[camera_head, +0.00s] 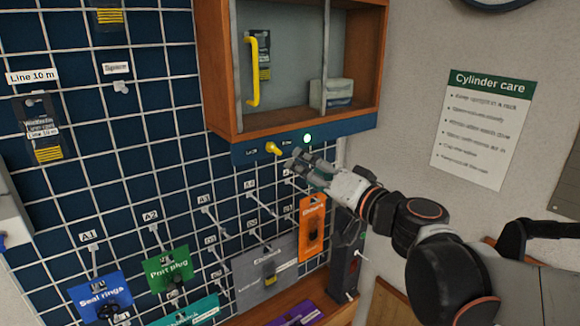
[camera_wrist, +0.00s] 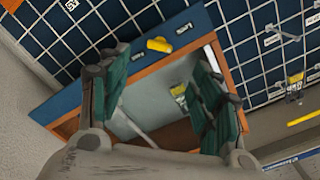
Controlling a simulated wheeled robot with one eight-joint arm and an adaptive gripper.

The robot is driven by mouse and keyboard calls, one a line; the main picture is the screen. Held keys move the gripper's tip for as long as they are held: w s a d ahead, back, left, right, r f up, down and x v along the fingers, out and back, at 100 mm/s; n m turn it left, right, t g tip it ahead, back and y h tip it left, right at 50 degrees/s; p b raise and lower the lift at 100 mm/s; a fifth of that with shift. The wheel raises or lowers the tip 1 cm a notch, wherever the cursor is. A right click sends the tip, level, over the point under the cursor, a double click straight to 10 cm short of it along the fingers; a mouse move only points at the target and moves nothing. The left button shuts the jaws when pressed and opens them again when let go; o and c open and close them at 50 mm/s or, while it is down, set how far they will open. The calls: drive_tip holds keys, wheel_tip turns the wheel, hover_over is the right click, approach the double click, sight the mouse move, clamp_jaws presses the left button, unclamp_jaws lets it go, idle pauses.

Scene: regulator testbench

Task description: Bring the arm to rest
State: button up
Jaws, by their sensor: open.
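My gripper (camera_head: 309,166) is at the end of my arm, which reaches in from the right in the head view. It is just below the blue strip under the wall cabinet, close to a yellow knob (camera_head: 273,148). In the wrist view my gripper (camera_wrist: 160,95) is open, its two green-padded fingers wide apart with nothing between them. The yellow knob (camera_wrist: 159,45) shows beyond the fingertips there. From these views I cannot tell whether a finger touches the strip.
The wooden cabinet (camera_head: 222,70) with a yellow handle (camera_head: 253,72) hangs above my gripper. A wire grid with hooks holds a green Port plug card (camera_head: 167,268), an orange card (camera_head: 312,226) and a grey card (camera_head: 265,270). A lit green lamp (camera_head: 307,138) is on the strip.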

idle(0.3)
drive_tip(key=s+f+n+g+h+b, duration=0.15)
drive_tip(key=s+f+b, duration=0.25)
drive_tip(key=f, duration=0.4)
drive_tip(key=s+d+f+g+h+b, duration=0.1)
drive_tip(key=s+f+g+b, duration=0.15)
drive_tip(key=f+b, duration=0.35)
drive_tip(key=s+f+n+g+h+b, duration=0.1)
drive_tip(key=s+f+b, duration=0.25)
drive_tip(key=f, duration=0.55)
drive_tip(key=s+d+f+g+h+b, duration=0.1)
drive_tip(key=s+d+f+h+b, duration=0.2)
drive_tip(key=f, duration=0.6)
drive_tip(key=s+d+f+g+h+b, duration=0.1)
drive_tip(key=s+d+f+h+b, duration=0.2)
drive_tip(key=s+d+f+b, duration=0.3)
drive_tip(key=s+d+f, duration=0.2)
drive_tip(key=d+f, duration=0.1)
drive_tip(key=shift+f+g+b, duration=0.15)
drive_tip(key=shift+g+b, duration=0.2)
drive_tip(key=shift+g, duration=0.05)
drive_tip(key=shift+s+m+h, duration=0.1)
drive_tip(key=shift+m+h, duration=0.15)
